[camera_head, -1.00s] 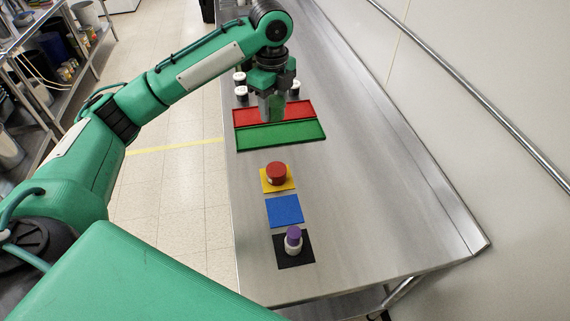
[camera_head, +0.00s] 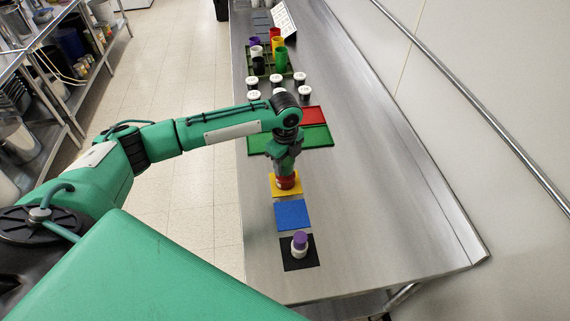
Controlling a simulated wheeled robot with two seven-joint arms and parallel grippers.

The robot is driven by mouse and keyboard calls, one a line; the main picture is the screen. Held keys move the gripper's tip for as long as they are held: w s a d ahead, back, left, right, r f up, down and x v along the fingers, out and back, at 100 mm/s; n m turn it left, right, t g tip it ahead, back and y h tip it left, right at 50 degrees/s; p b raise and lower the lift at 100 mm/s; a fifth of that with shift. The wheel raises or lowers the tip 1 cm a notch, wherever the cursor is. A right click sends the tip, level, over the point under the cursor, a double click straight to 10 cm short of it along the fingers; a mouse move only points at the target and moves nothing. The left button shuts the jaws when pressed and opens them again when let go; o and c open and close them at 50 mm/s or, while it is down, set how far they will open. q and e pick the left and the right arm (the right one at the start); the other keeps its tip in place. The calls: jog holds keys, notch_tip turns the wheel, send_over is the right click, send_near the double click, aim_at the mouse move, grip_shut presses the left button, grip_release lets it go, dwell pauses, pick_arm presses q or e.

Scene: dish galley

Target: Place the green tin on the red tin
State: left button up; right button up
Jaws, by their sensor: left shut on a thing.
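The red tin (camera_head: 287,184) stands on the yellow mat (camera_head: 273,191). My left gripper (camera_head: 285,171) points down directly over it, shut, with its fingertips close to the red tin's top. The gripper and its fingers hide nearly all of what is held between them; I take it to be the green tin, but its surface cannot be made out. I cannot tell whether it touches the red tin. My right gripper is not in view.
Behind are a red tray (camera_head: 314,115), a green tray (camera_head: 318,137), several white-capped jars (camera_head: 276,78) and a rack of coloured cups (camera_head: 281,58). The right side of the counter is clear.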

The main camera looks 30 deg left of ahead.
aim_at(285, 160)
pick_arm(q)
notch_tip(285, 160, down, 2)
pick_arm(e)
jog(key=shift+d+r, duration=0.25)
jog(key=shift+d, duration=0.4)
pick_arm(q)
jog(key=o, duration=1.1)
jog(key=shift+f, duration=0.15)
jog(key=shift+c, duration=0.2)
notch_tip(285, 160, up, 11)
jog(key=b, duration=0.3)
jog(key=shift+r+b, duration=0.3)
jog(key=shift+r, duration=0.4)
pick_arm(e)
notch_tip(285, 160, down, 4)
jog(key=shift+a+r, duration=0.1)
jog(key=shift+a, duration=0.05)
